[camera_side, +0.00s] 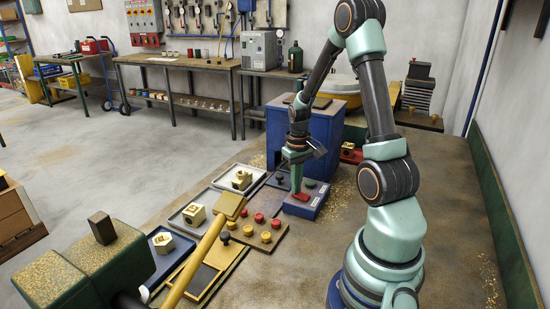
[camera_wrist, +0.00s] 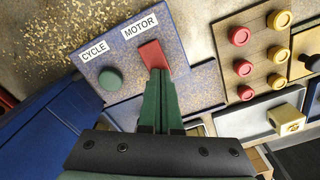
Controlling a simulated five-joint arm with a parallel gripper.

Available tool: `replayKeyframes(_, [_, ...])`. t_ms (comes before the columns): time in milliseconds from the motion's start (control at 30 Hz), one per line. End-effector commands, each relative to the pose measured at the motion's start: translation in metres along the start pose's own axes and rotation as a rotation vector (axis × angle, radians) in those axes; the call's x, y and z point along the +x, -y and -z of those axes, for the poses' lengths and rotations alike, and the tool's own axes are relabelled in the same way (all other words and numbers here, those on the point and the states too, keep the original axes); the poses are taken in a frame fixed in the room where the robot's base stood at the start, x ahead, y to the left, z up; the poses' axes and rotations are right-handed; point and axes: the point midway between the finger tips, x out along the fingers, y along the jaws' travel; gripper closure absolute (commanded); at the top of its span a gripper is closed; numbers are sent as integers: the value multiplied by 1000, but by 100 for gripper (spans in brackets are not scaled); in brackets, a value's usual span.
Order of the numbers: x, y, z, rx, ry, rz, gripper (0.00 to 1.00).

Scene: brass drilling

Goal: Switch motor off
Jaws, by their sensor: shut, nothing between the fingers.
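A blue control box (camera_side: 312,205) stands on the bench beneath my gripper (camera_side: 297,190). In the wrist view its top panel (camera_wrist: 128,85) has a label CYCLE beside a round green button (camera_wrist: 111,79) and a label MOTOR beside a red rocker switch (camera_wrist: 153,55). The red switch also shows in the side view (camera_side: 301,197). My gripper is shut and empty, pointing down. In the wrist view its green fingertips (camera_wrist: 160,78) are at the near end of the red switch, covering part of it. I cannot tell whether they touch it.
A board with red and yellow knobs (camera_side: 262,232) lies left of the box; it also shows in the wrist view (camera_wrist: 262,60). A blue machine housing (camera_side: 275,135) stands behind. Brass chips litter the bench, which is clear to the right.

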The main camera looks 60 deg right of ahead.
Motion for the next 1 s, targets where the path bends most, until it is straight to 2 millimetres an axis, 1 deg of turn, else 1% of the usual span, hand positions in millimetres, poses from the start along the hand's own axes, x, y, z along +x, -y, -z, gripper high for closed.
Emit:
replayKeyframes(267, [4, 0, -1, 0, 3, 1, 100])
replayKeyframes(400, [2, 0, 0, 0, 1, 0, 100])
replayKeyframes(1000, [-41, 0, 1, 0, -2, 0, 100])
